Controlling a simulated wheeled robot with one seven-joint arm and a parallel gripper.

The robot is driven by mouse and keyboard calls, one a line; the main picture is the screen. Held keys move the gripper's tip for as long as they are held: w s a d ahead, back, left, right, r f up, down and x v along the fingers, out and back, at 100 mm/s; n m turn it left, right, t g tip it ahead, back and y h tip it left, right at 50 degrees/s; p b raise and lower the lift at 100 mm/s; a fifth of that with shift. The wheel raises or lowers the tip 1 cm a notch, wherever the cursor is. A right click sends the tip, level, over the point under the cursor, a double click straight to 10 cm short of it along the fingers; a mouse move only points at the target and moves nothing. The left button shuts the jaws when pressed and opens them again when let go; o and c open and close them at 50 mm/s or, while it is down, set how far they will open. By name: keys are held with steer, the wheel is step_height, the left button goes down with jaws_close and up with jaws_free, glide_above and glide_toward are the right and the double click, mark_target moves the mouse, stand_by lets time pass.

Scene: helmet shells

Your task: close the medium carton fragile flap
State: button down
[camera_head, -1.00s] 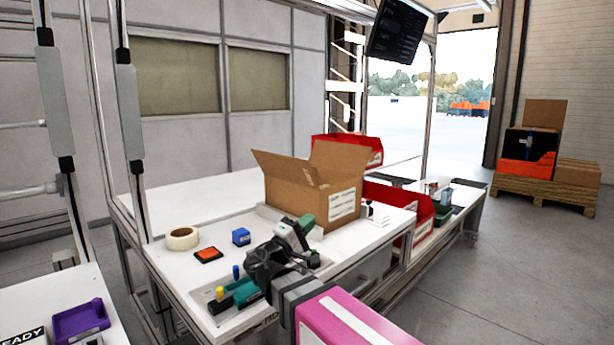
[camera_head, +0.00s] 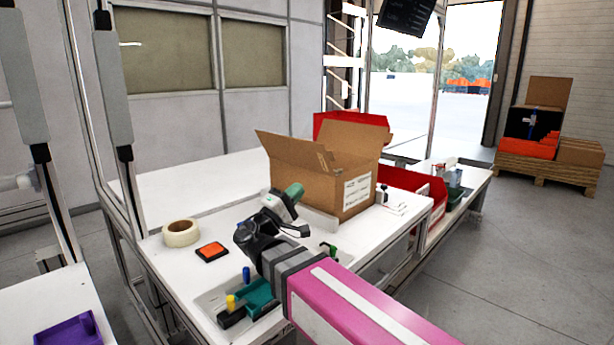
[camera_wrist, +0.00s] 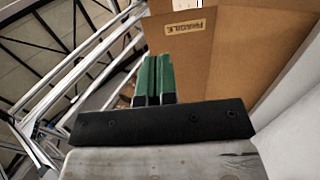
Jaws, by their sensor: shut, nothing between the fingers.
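The open brown carton (camera_head: 312,187) stands on the white bench, with a white label on its right side. One flap (camera_head: 288,150) leans out to the left, and another (camera_head: 352,140) stands up at the back right. My gripper (camera_head: 293,192) is in front of the carton's left side; contact cannot be told from the head view. In the wrist view its green fingertips (camera_wrist: 153,75) are together and empty, before a cardboard panel (camera_wrist: 235,65) bearing a FRAGILE mark (camera_wrist: 185,27). Whether this panel is flap or wall is unclear.
A tape roll (camera_head: 181,233) and an orange pad (camera_head: 212,251) lie on the bench's left. A teal holder (camera_head: 262,297) is at the front edge below my arm. Red bins (camera_head: 405,181) stand right of and behind the carton.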

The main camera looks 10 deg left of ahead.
mark_target(329, 154)
steer(key=x, duration=1.3)
steer(key=shift+r, duration=0.1)
steer(key=shift+w+d, duration=0.1)
steer(key=shift+w+d+r+g+y, duration=0.3)
steer(key=shift+w+r+g, duration=0.15)
steer(key=shift+g, duration=0.25)
steer(key=shift+w+d+r+g+y, duration=0.25)
steer(key=shift+w+r+g, duration=0.2)
steer(key=shift+g, duration=0.25)
steer(key=w+d+f+g+y, duration=0.2)
steer(key=w+d+g+y, duration=0.1)
steer(key=w+g, duration=0.2)
steer(key=w+d+f+g+y, duration=0.2)
steer(key=w+d+g+y, duration=0.1)
steer(key=w+g, duration=0.3)
steer(key=shift+w+d+f+y, duration=0.35)
steer(key=shift+d+f+y, duration=0.05)
steer(key=shift+y, duration=0.05)
steer(key=shift+r, duration=0.15)
